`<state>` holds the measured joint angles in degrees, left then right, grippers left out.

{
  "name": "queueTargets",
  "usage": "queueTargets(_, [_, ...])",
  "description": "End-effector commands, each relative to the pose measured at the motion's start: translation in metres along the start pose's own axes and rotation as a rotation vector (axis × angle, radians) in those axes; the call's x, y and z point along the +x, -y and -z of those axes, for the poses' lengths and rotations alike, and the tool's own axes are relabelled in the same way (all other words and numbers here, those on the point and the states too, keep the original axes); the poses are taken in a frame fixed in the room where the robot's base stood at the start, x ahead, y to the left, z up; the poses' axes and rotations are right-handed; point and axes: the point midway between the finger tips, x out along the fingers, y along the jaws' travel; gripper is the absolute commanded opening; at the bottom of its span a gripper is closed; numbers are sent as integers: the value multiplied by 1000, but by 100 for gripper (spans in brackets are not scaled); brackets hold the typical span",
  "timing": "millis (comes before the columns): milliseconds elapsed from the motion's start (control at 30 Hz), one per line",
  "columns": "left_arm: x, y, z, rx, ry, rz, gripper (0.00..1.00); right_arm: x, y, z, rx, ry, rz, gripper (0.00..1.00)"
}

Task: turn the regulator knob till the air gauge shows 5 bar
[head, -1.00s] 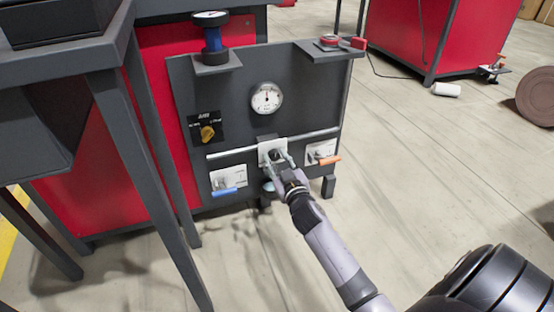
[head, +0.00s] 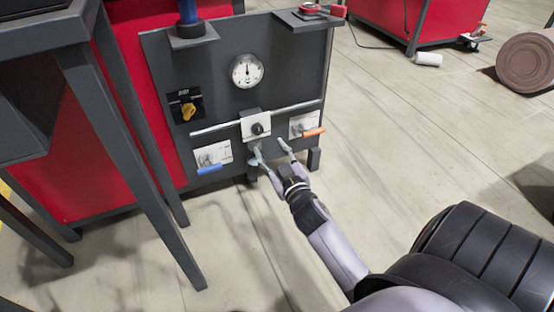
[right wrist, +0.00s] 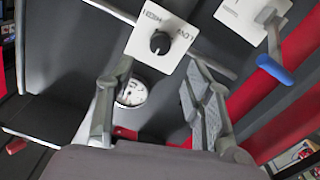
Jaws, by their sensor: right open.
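The regulator knob (head: 258,129) is a small black knob on a white plate at the middle of the dark panel. It shows close up in the right wrist view (right wrist: 160,42), on a plate marked LOW and HIGH. The round white air gauge (head: 247,71) is above it; its needle points roughly up, but its figures are too small to read. The gauge also shows in the right wrist view (right wrist: 131,92). My right gripper (head: 270,148) is open and empty, just below and apart from the knob. My left gripper is not in view.
A yellow selector knob (head: 188,111) sits at the panel's left. A blue-handled valve (head: 210,169) and an orange-handled valve (head: 313,132) flank the knob plate. A light rail (head: 215,126) runs across the panel.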

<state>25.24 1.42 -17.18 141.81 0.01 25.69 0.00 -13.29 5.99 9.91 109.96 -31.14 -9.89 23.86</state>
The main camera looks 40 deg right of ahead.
Motion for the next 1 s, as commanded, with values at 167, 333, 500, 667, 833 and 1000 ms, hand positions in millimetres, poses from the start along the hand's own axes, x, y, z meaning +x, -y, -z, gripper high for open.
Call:
queueTargets(167, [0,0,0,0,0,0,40,-28,0,-1,0,2,-1,47])
queueTargets(333, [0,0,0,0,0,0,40,-37,0,0,0,0,-1,47])
queueTargets(500, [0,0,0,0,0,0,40,-38,0,0,-1,0,-1,47])
queueTargets(667, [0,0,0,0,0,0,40,-38,0,0,-1,0,-1,47])
queueTargets(833, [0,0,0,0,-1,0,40,-38,0,0,-1,0,0,47])
queueTargets(1000, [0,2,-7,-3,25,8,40,-38,-3,11,-1,0,0,47])
